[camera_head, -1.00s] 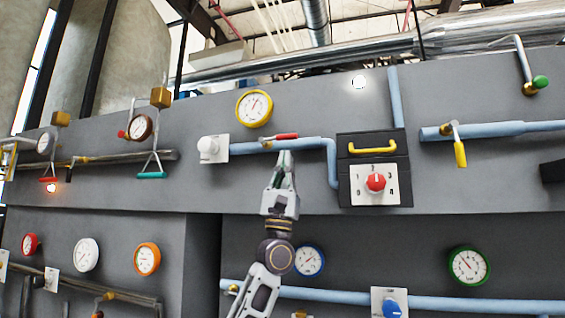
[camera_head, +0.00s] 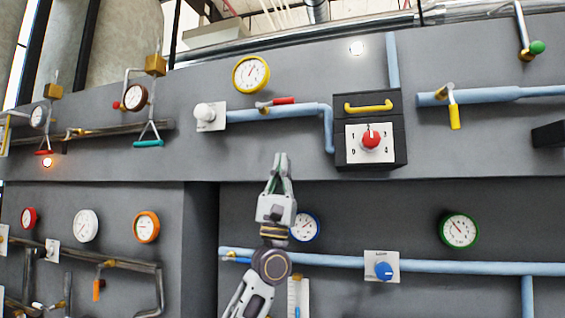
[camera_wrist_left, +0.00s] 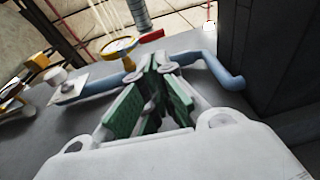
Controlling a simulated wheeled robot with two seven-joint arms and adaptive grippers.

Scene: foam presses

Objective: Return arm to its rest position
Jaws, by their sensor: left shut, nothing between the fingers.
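My left gripper (camera_head: 281,160) stands upright in the middle of the head view, in front of the grey panel (camera_head: 290,165). It is shut and empty, its tips below the blue pipe with the red-handled valve (camera_head: 276,102). In the left wrist view the gripper's green-padded fingers (camera_wrist_left: 158,62) meet at their tips. The red handle shows just beyond them in the wrist view (camera_wrist_left: 154,42), apart from the fingers as far as I can tell. My right gripper is not in view.
A yellow gauge (camera_head: 251,74) and a white knob (camera_head: 209,116) sit left above the gripper. A black box with a red dial (camera_head: 371,137) and yellow handle juts out at right. Below are a blue gauge (camera_head: 305,227), a blue knob (camera_head: 384,271) and a green gauge (camera_head: 459,230).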

